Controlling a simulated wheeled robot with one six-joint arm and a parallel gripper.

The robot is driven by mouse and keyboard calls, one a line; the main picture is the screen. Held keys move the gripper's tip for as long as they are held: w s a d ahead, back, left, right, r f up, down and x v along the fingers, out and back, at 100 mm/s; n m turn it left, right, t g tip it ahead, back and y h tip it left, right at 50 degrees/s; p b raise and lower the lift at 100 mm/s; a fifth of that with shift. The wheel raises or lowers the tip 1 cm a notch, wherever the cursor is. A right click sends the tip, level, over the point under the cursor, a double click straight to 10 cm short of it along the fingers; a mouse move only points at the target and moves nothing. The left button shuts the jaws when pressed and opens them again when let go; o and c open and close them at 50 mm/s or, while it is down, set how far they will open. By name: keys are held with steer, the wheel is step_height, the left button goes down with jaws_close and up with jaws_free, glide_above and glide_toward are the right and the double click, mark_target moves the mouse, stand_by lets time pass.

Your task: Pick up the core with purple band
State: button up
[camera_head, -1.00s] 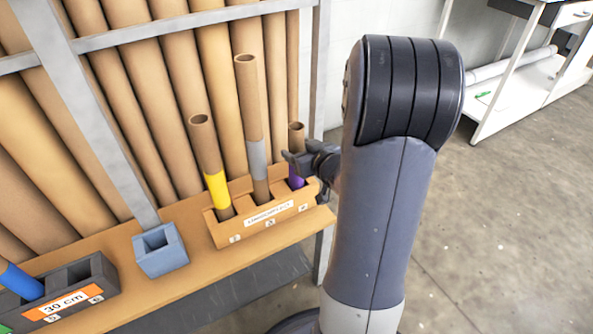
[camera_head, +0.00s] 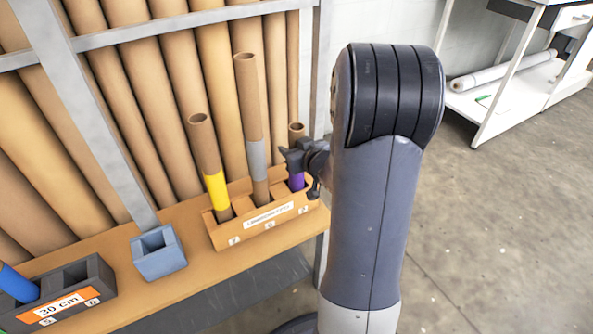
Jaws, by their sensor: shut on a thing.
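The core with the purple band (camera_head: 297,182) is a short brown cardboard tube standing upright in the right-hand slot of a tan holder (camera_head: 222,233). Its open brown top shows above my gripper and its purple band shows below. My gripper (camera_head: 301,166) is dark, reaches in from the right and is shut on this core at about mid-height. The fingers and wrist hide part of the tube. The core's lower end is inside the holder.
A grey-banded core (camera_head: 257,155) and a yellow-banded core (camera_head: 217,190) stand to the left in the same holder. A blue holder (camera_head: 160,265) and a dark holder marked 30 cm (camera_head: 92,270) share the shelf. Tall brown tubes (camera_head: 185,100) stand behind.

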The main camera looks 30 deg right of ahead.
steer(key=c, duration=0.5)
step_height(320, 180, up, 18)
steer(key=p, duration=1)
